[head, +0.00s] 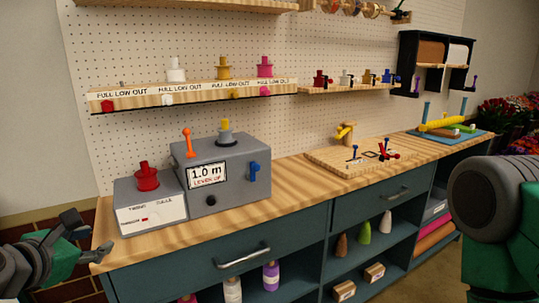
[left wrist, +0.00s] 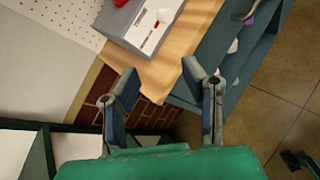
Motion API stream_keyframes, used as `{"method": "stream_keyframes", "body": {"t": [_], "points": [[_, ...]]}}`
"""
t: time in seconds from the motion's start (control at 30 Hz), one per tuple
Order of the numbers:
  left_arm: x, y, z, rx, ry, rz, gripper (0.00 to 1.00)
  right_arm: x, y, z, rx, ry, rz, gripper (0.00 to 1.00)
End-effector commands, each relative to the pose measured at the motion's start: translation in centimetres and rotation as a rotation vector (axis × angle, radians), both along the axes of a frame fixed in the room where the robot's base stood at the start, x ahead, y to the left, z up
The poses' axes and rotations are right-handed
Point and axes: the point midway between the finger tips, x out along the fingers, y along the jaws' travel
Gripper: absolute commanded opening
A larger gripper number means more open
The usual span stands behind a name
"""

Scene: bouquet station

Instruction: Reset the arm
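My left gripper (head: 88,236) is at the lower left of the head view, beside the left end of the workbench (head: 130,247). In the left wrist view its two fingers (left wrist: 160,75) are spread apart with nothing between them, and the bench corner lies beyond them. My right arm (head: 495,205) shows as a grey and green link at the right edge of the head view. Its gripper is out of the picture.
A grey box with a red knob (head: 148,177) and a larger grey box reading "1.0 m" (head: 208,175) stand at the bench's left end. A wooden board (head: 335,160) with small clamps lies further right. Shelves (head: 190,94) hang on the pegboard. Bare benchtop lies between boxes and board.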

Motion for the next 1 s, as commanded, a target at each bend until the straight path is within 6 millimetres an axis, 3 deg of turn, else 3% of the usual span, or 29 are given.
{"method": "stream_keyframes", "body": {"t": [0.17, 0.33, 0.47, 0.6, 0.7, 0.8, 0.9, 1.0], "points": [[-1.7, -1.3, -5.4, 0.295, 0.131, -0.190, 0.39, -0.1, 0.0, 0.0, 0.001, 0.001, 0.001, 0.40], [-4.8, -3.0, -12.6, 0.668, 0.292, -0.513, 0.39, -0.1, 0.0, 0.0, 0.001, 0.001, 0.001, 0.40], [-10.0, -4.8, -19.9, 1.029, 0.425, -0.956, 0.39, -0.1, 0.0, 0.0, 0.001, 0.001, 0.001, 0.40], [-17.1, -6.0, -26.5, 1.329, 0.473, -1.514, 0.39, -0.1, 0.0, 0.0, 0.000, 0.001, 0.001, 0.40], [-21.6, -6.3, -29.6, 1.448, 0.434, -1.865, 0.39, -0.1, 0.0, 0.0, 0.000, 0.001, 0.000, 0.40], [-24.9, -6.5, -31.4, 1.507, 0.371, -2.117, 0.39, -0.1, 0.0, 0.0, 0.000, 0.002, 0.000, 0.40], [-26.7, -6.5, -32.3, 1.529, 0.320, -2.258, 0.39, -0.1, 0.0, 0.0, 0.000, 0.002, 0.001, 0.40], [-27.3, -6.5, -32.6, 1.537, 0.299, -2.307, 0.39, -0.1, 0.0, 0.0, 0.000, 0.002, 0.001, 0.40]]}}
